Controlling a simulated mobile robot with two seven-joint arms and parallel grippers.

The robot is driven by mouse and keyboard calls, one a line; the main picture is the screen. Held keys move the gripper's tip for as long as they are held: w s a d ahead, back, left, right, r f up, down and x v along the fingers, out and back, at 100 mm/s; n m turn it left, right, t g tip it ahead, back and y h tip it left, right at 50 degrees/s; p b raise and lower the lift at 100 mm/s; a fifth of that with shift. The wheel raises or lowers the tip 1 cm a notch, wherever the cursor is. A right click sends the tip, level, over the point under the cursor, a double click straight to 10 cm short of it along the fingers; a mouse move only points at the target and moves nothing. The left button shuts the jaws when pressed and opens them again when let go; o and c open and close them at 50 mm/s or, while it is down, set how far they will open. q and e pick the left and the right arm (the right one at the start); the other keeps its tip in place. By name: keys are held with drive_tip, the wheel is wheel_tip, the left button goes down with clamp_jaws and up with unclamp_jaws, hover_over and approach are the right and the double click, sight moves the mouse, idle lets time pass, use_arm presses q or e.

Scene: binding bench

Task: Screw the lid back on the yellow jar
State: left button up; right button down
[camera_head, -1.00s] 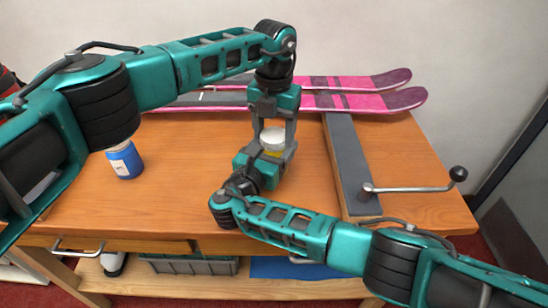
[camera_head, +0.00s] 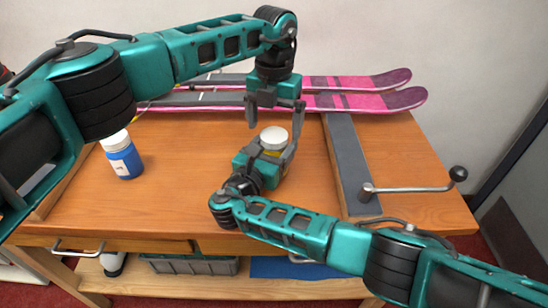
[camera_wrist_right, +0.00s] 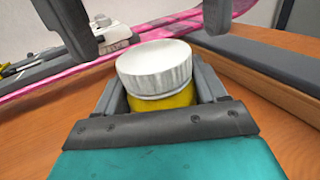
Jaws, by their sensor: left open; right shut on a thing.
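The yellow jar (camera_wrist_right: 163,100) stands on the bench between the fingers of my right gripper (camera_wrist_right: 165,95), which is shut on it. The white lid (camera_head: 273,134) sits on top of the jar; it also fills the middle of the right wrist view (camera_wrist_right: 155,65). How tightly it is seated I cannot tell. The jar's yellow body (camera_head: 272,152) is mostly hidden by the right gripper in the head view. My left gripper (camera_head: 274,118) is open and empty, pointing down above the lid, with its fingers apart from it.
A blue jar with a white lid (camera_head: 123,157) stands at the left of the bench. Pink skis (camera_head: 370,92) lie along the back. A grey-topped bar (camera_head: 348,160) and a crank handle (camera_head: 415,188) are at the right.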

use_arm(q)
wheel_tip(320, 180, up, 10)
idle(0.3)
drive_tip(key=shift+f, duration=0.1)
use_arm(e)
unclamp_jaws()
use_arm(q)
drive_tip(key=shift+r+p, duration=0.65)
drive_tip(key=shift+p, duration=0.05)
use_arm(e)
drive_tip(key=v, duration=1.3)
